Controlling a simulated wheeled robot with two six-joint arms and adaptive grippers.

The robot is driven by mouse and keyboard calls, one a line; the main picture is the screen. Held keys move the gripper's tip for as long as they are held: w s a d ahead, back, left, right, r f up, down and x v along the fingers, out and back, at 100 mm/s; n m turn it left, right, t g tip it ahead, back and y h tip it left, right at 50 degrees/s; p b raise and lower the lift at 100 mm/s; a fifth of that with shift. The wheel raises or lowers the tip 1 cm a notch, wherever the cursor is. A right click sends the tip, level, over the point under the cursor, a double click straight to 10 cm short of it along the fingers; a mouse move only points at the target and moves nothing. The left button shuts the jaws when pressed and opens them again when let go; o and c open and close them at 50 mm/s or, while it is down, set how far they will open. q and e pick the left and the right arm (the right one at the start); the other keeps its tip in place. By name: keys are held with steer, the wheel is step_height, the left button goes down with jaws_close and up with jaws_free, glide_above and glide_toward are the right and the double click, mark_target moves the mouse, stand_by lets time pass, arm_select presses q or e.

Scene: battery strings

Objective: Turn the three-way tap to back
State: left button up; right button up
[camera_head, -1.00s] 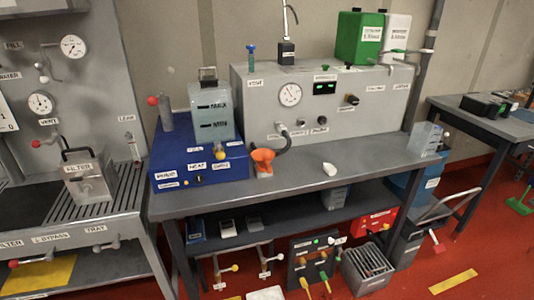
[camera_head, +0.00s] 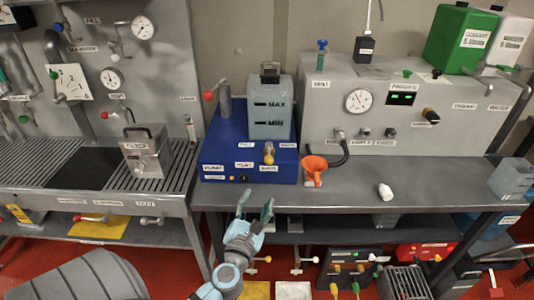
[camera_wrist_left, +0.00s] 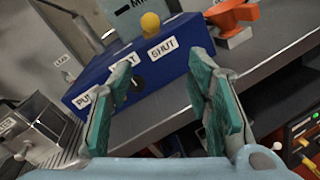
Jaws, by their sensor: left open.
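A small tap with a yellow handle (camera_head: 269,154) stands out from the front of the blue box (camera_head: 222,158). I take it to be the three-way tap; its lettering is too small to read fully. In the left wrist view its rounded yellow end (camera_wrist_left: 150,22) shows above a SHUT label. My left gripper (camera_head: 256,205) is open and empty, below and in front of the blue box. In the left wrist view the open fingers (camera_wrist_left: 160,90) frame the lower front of the box, apart from the tap. My right gripper is not in view.
A grey-white tank (camera_head: 270,120) marked MAX and MIN stands on the blue box. An orange funnel (camera_head: 314,168) sits close to its right, and a white lump (camera_head: 385,191) lies on the bench. A metal filter box (camera_head: 146,150) stands on the left grating.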

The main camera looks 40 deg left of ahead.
arm_select(q)
step_height(320, 180, up, 3)
steer(key=n, duration=0.3)
glide_toward(268, 163)
steer(key=w, duration=0.2)
steer(key=shift+n, duration=0.4)
steer(key=x, duration=0.6)
steer(key=b+x, duration=0.1)
steer(key=x, duration=0.2)
steer(key=shift+a, duration=0.45)
steer(key=shift+w+a, duration=0.1)
steer(key=shift+w, duration=0.2)
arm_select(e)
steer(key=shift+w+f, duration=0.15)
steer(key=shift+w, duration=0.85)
arm_select(q)
steer(key=shift+s, duration=0.1)
jaws_close()
